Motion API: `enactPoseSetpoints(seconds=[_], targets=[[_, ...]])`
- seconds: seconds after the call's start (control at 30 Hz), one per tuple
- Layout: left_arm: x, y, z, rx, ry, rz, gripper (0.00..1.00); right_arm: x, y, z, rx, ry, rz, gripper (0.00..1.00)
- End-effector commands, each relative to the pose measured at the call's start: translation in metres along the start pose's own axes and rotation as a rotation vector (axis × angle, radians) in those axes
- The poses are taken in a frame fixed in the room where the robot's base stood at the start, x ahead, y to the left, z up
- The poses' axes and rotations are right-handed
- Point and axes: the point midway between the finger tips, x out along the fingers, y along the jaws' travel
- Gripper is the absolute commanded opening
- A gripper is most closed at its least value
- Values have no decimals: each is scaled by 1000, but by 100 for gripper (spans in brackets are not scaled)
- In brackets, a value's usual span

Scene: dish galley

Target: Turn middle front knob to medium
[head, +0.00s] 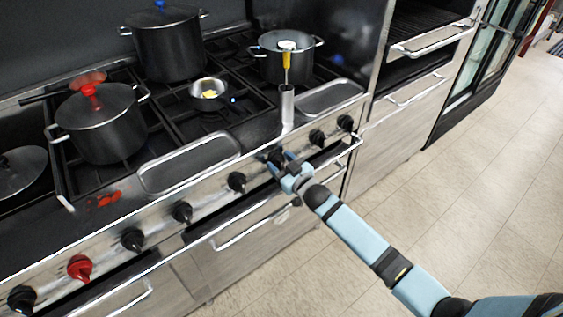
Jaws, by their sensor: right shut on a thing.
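The stove's front panel (208,193) carries a row of knobs. My right gripper (281,163) reaches in from the lower right and is shut on a black knob (276,154), which it partly covers, so its pointer setting cannot be read. To the left are a black knob (237,182), another black knob (182,212), a further black knob (132,239) and a red knob (80,267). To the right are two black knobs (317,137) and (345,123). My left gripper is not in view.
A lidded pot with a red handle (108,130), a tall pot (168,48), a small pan (209,94) and an open pot (284,66) stand on the stove. An oven handle rail (245,230) runs below the knobs. The floor at right is clear.

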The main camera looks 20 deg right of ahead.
Motion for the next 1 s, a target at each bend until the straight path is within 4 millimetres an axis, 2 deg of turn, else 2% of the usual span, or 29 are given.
enactPoseSetpoints(seconds=[0.37, 1.0], targets=[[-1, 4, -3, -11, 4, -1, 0, 0, -6, 2, -339, -2, 0, 32], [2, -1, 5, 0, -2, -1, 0, -1, -11, 8, -898, -2, -1, 31]])
